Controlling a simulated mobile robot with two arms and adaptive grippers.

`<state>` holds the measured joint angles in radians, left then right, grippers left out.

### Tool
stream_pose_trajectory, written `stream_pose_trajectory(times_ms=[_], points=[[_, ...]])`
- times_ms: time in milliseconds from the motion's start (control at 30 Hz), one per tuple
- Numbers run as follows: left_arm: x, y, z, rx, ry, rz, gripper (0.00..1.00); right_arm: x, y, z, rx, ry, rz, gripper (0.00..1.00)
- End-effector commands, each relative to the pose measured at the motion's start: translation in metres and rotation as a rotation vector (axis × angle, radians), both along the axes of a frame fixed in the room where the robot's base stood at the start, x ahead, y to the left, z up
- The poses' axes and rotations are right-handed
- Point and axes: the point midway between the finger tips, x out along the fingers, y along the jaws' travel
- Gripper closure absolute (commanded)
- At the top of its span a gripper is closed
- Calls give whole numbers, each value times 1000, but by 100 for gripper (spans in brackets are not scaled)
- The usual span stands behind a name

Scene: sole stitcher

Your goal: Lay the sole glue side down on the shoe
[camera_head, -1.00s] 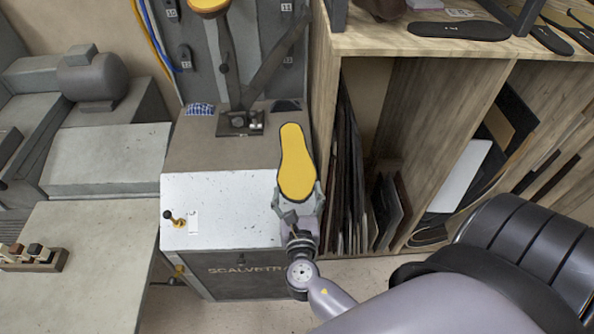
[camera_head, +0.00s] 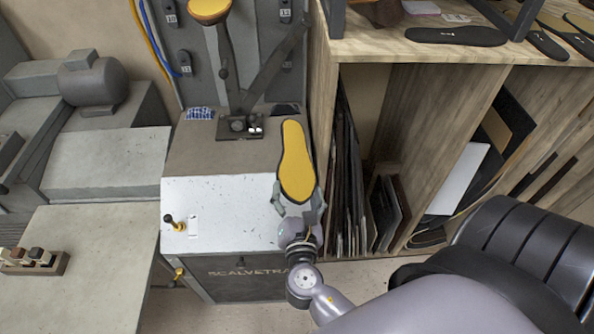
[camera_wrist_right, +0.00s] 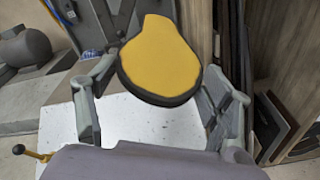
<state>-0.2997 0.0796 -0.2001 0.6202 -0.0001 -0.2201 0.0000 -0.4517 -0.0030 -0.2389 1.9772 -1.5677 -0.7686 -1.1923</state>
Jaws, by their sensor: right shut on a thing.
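The sole (camera_head: 296,165) is yellow on its upward face with a dark edge, which shows in the right wrist view (camera_wrist_right: 160,62). My right gripper (camera_head: 297,198) is shut on the sole's near, wide end. The narrower end points away, toward the machine. The sole is held above the white-topped cabinet's right side. A yellow-topped, shoe-like form (camera_head: 208,9) sits on a dark post at the top edge and is partly cut off; it appears to be the shoe, bottom up. The sole is well apart from it. My left gripper is not in view.
The machine's stand (camera_head: 240,127) has a slanting dark arm beside the post. A wooden shelf unit (camera_head: 420,55) stands close on the right, with dark soles on top and upright sheets inside.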

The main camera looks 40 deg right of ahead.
Motion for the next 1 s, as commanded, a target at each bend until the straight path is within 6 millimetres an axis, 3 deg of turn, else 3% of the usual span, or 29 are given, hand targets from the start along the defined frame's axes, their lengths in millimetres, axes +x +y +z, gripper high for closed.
stream_pose_trajectory(times_ms=[33, 133, 500, 600, 800, 1000], points=[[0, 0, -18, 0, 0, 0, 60, 0, 0, -8, 80, -52, -11, 76], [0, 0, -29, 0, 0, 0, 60, 0, 0, -6, 214, -134, -28, 76], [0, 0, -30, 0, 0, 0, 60, 0, 0, 1, 302, -186, -36, 76], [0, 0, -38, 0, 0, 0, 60, 0, 0, -3, 345, -214, -42, 76], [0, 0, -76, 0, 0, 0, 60, 0, 0, -8, 645, -398, -77, 76], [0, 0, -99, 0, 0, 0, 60, 0, 0, -5, 913, -563, -109, 76]])
